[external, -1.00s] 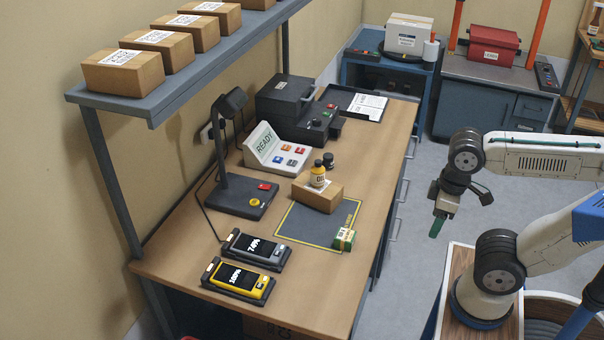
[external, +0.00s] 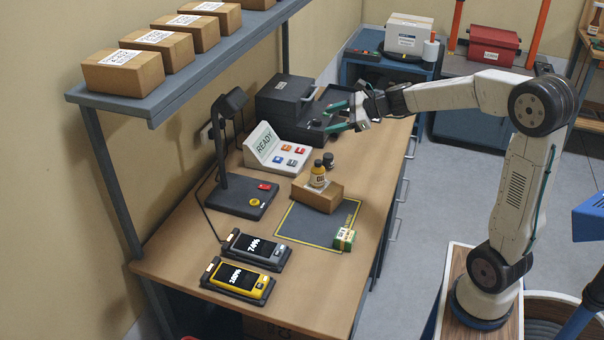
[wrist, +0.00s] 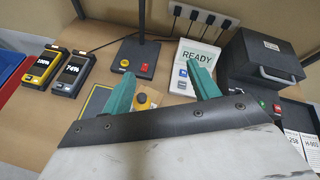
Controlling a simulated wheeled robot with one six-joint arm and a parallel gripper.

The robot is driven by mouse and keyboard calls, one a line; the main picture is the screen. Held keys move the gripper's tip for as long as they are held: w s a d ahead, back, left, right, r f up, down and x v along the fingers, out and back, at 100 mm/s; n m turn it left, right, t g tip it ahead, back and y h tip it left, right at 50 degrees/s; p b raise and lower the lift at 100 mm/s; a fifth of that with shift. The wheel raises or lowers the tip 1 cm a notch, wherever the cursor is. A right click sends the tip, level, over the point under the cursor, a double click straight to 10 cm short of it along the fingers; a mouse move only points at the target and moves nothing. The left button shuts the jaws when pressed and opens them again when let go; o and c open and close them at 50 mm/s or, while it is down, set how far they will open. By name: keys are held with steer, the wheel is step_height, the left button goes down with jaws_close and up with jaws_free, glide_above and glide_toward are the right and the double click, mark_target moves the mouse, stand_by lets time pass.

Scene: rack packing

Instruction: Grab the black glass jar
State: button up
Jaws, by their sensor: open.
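The black glass jar (external: 328,159) is small and dark. It stands upright on the table in the external view, just behind the brown box and beside the yellow bottle (external: 317,176). My gripper (external: 337,117) is open and empty, its green fingers spread, above the far part of the table near the dark machine. It is apart from the jar, beyond it in the external view. In the wrist view my gripper (wrist: 164,72) also shows open. A dark round top (wrist: 141,98) shows between the fingers there; I cannot tell whether it is the jar or the bottle's cap.
The brown box (external: 318,195) holds up the yellow bottle. The READY panel (external: 278,152), a dark machine (external: 288,105) and a lamp (external: 245,195) stand nearby. A green-white box (external: 344,239) sits on the mat's edge. Two handhelds lie at the near end.

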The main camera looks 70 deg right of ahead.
steer(key=d+f+m+h, duration=0.3)
steer(key=d+m, duration=0.4)
steer(key=d, duration=0.5)
steer(key=h, duration=0.1)
glide_toward(325, 157)
steer(key=shift+m, duration=0.4)
steer(key=w+f, duration=0.1)
steer(key=w+d+f, duration=0.1)
steer(key=f, duration=0.1)
steer(key=shift+w+d+f, duration=0.15)
steer(key=shift+w, duration=0.05)
steer(key=shift+w+f, duration=0.2)
steer(key=x, duration=0.4)
steer(key=r+x, duration=0.1)
steer(key=x, duration=0.2)
steer(key=shift+w+d, duration=0.25)
steer(key=shift+d, duration=0.15)
steer(key=c, duration=1.1)
